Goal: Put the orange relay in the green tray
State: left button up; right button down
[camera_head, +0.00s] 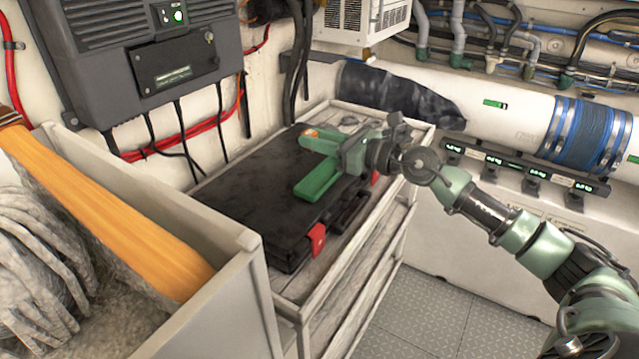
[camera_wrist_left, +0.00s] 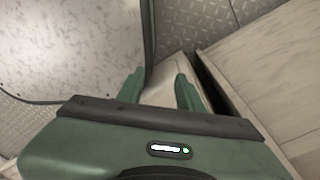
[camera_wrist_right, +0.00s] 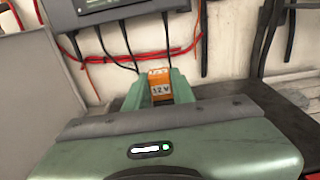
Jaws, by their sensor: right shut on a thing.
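The orange relay, marked "12 V" in the right wrist view (camera_wrist_right: 160,86), sits between the fingers of my right gripper (camera_wrist_right: 158,88). In the head view my right gripper (camera_head: 308,160) is over the black case, shut on the relay; only a small orange bit of the relay (camera_head: 310,133) shows by the upper finger. I cannot tell the gap between relay and case. My left gripper (camera_wrist_left: 158,90) is open and empty in the left wrist view; it is outside the head view. I see no green tray in any view.
A black case (camera_head: 245,185) with red latches lies on a shelf unit (camera_head: 345,285). A pale bin (camera_head: 220,300) with rope and an orange-yellow beam stands at the left. A dark wall box with cables (camera_head: 150,60) hangs behind. Grey floor (camera_head: 430,310) is clear at front.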

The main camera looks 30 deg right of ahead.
notch_tip(320, 180, down, 11)
jog(key=shift+f+b, duration=0.15)
jog(key=shift+b, duration=0.55)
jog(key=shift+f, duration=0.15)
jog(key=c, duration=1.2)
grip_release()
jog(key=shift+s+d, duration=0.1)
jog(key=shift+b+v, duration=1.85)
jog(key=shift+v, duration=4.05)
